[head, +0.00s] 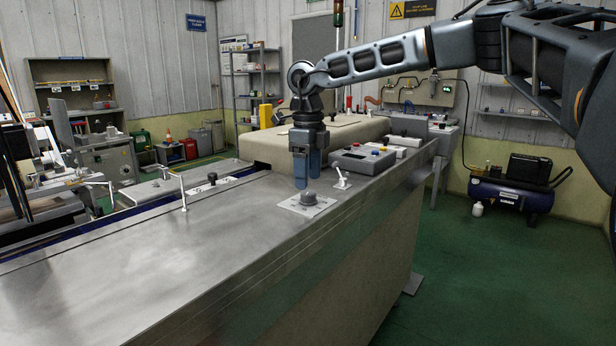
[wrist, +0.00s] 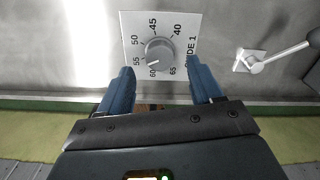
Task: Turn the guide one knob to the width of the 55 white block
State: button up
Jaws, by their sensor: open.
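The guide one knob (head: 309,198) is a round grey dial on a white scale plate (head: 292,206) on the metal machine top. In the wrist view the knob (wrist: 158,54) has numbers from 40 to 65 around it. Its pale pointer mark appears to face about 60. The plate's lettering is partly hidden by a finger. My gripper (head: 307,184) points down above the knob. In the wrist view my gripper (wrist: 160,76) has its blue fingers apart, on either side of the knob's lower part in the picture, with nothing between them. I cannot pick out a 55 white block.
A white lever (head: 342,179) stands just right of the plate; it also shows in the wrist view (wrist: 258,65). A grey control box (head: 362,161) with coloured buttons sits behind it. The metal top (head: 150,255) is clear at front left. A thin upright handle (head: 183,193) stands farther left.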

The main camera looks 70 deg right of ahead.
aim_at(309, 192)
notch_tip(309, 192, up, 4)
jog(key=shift+r+p, duration=0.1)
jog(key=shift+p, duration=0.9)
